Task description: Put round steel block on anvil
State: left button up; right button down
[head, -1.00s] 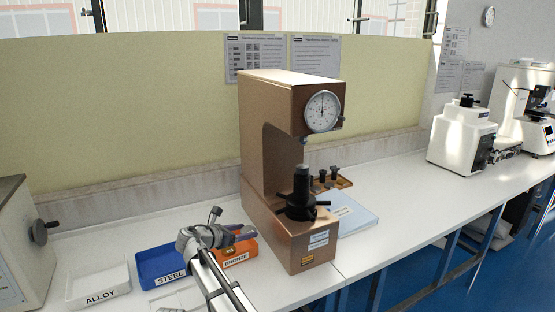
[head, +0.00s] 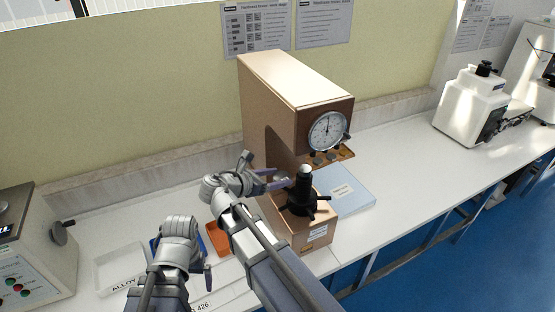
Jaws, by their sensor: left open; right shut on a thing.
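The hardness tester (head: 285,85) is a brown metal machine with a round dial. Its dark anvil (head: 304,184) stands upright at the front, with a pale flat round top. My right gripper (head: 284,180) is just left of the anvil's upper part, its purple fingers pointing right towards it. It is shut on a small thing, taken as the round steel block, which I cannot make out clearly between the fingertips. My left gripper (head: 207,274) is open, low over the front of the bench near the bins, and partly hidden by its own arm.
A white ALLOY tray (head: 104,275), a blue bin (head: 155,247) and an orange bin (head: 216,240) stand left of the tester, partly covered by my arms. A pale blue folder (head: 345,190) lies right of it.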

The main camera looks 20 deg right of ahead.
aim_at(288, 173)
jog(key=shift+d+r, duration=0.1)
jog(key=shift+r, duration=0.05)
jog(key=shift+r+b+x, duration=0.15)
jog(key=shift+b+x, duration=0.1)
jog(key=shift+x, duration=0.75)
jog(key=shift+r+b+x, duration=0.2)
jog(key=shift+x, duration=0.8)
jog(key=shift+w+d+f, duration=0.1)
jog(key=shift+w+d, duration=0.25)
jog(key=shift+d, duration=0.6)
jog(key=shift+w+d+r, duration=0.1)
jog(key=shift+w+d, duration=0.2)
jog(key=shift+d, duration=0.7)
jog(key=shift+w+d+f, duration=0.1)
jog(key=shift+w+d, duration=0.25)
jog(key=shift+d, duration=0.6)
jog(key=shift+f+b, duration=0.25)
jog(key=shift+b, duration=0.1)
grip_release()
jog(key=shift+c, duration=0.8)
